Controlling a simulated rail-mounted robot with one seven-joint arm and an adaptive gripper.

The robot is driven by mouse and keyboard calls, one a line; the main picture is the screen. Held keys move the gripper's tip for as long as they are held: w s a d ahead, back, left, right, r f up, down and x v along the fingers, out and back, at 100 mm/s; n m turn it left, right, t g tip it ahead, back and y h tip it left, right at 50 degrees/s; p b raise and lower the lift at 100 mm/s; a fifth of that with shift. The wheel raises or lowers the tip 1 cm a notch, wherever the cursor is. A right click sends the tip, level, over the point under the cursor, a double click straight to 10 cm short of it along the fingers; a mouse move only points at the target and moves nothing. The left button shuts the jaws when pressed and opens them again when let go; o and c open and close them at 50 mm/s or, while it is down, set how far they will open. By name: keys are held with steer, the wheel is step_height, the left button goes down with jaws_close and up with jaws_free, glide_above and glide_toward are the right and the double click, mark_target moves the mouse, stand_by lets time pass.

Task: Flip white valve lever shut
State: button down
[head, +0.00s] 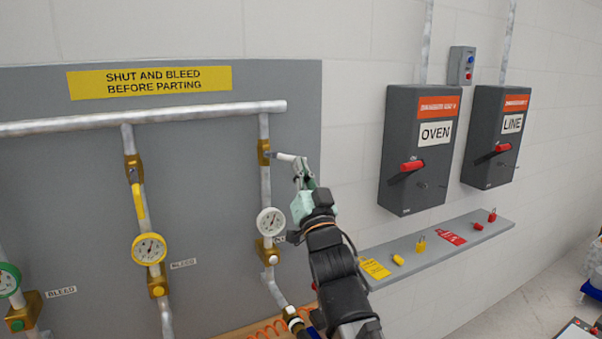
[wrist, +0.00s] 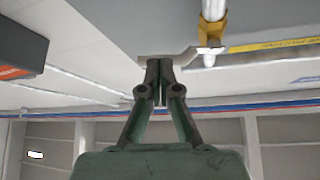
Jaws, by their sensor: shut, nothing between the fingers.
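The white valve lever (head: 286,157) sticks out to the right from a brass valve (head: 264,152) on the rightmost vertical pipe, roughly crosswise to that pipe. My gripper (head: 301,168) is at the lever's outer end, its shut fingertips right beside or against it. In the wrist view the lever (wrist: 185,57) runs from the brass valve (wrist: 212,49) to just in front of my shut fingertips (wrist: 160,66). Nothing is held between them. Whether the fingers touch the lever I cannot tell.
A white gauge (head: 270,221) is on the pipe below the valve. The yellow lever (head: 138,201) on the pipe to the left points down along it. OVEN (head: 420,150) and LINE (head: 497,137) switch boxes hang to the right, above a shelf (head: 440,249) with padlocks and tags.

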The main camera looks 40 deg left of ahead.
steer(key=shift+w+d+r+p, duration=0.15)
steer(key=shift+w+r+p, duration=0.15)
steer(key=shift+r, duration=0.35)
steer(key=shift+d+f, duration=0.1)
